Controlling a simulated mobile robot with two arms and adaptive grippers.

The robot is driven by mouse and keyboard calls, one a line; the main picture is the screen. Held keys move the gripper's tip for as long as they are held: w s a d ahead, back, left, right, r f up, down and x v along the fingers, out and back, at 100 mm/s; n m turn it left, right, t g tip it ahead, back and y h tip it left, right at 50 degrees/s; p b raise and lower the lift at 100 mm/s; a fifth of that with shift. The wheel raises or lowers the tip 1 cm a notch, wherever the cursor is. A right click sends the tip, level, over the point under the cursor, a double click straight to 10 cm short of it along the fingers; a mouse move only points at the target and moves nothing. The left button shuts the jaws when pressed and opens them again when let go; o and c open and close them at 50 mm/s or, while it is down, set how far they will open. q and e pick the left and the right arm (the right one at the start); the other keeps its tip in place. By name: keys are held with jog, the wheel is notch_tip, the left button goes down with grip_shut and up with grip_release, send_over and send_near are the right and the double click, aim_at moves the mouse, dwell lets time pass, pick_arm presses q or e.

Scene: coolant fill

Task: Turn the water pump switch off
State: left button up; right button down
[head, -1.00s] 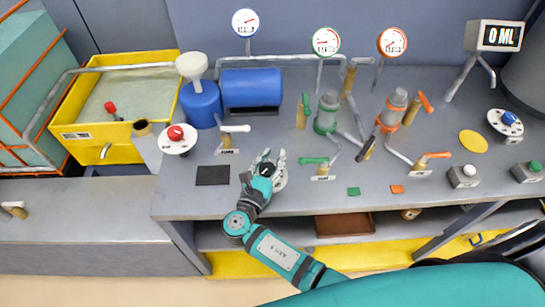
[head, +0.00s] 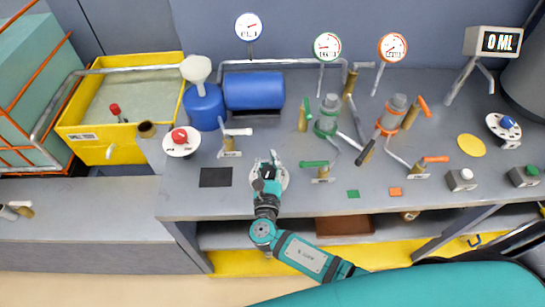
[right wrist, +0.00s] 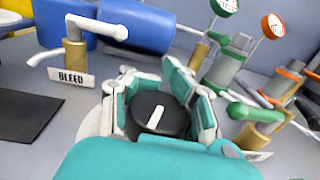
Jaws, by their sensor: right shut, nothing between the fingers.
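A black round knob (right wrist: 158,128) with a white pointer line sits on a pale disc, close in front of the wrist camera. In the head view its white disc (head: 285,178) shows beside my gripper, which hides most of it. No label for this knob can be read. My right gripper (head: 268,158) is over the knob near the front of the bench. In the right wrist view the fingers (right wrist: 160,76) appear on both sides of the knob and past it. The gripper is shut with nothing held. My left gripper is not in view.
The BLEED valve (right wrist: 74,48) stands left of the knob, and a green-handled valve (head: 320,168) stands close on its right. A red knob (head: 180,138) and a blue knob (head: 507,121) sit on other white discs. A black mat (head: 215,177) lies flat at left.

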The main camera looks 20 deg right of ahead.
aim_at(262, 169)
jog(key=n+y, duration=0.2)
jog(key=y, duration=0.1)
jog(key=shift+a+f+t, duration=0.1)
jog(key=shift+a+t, duration=0.2)
jog(key=shift+t, duration=0.1)
jog(key=n+y+b, duration=0.1)
jog(key=y, duration=0.1)
jog(key=a+n+y, duration=0.1)
jog(key=y, duration=0.1)
jog(key=shift+w+f+n+b, duration=0.1)
jog(key=shift+f+n+b, duration=0.1)
jog(key=shift+n+b, duration=0.2)
jog(key=n+g+y+b, duration=0.1)
jog(key=n+y+b, duration=0.1)
jog(key=y+b, duration=0.1)
jog(key=a+n+g+y+b, duration=0.1)
jog(key=n+y+b, duration=0.1)
jog(key=y+b, duration=0.2)
jog(key=a+n+g+y+b, duration=0.1)
jog(key=n+y+b, duration=0.2)
jog(key=b, duration=0.3)
jog(key=shift+s+f, duration=0.1)
jog(key=shift+s, duration=0.3)
jog(key=shift+a+r+n+g+y+b, duration=0.15)
jog(key=shift+r+n+g+y+b, duration=0.15)
jog(key=shift+g+y+b, duration=0.3)
jog(key=c, duration=2)
grip_release()
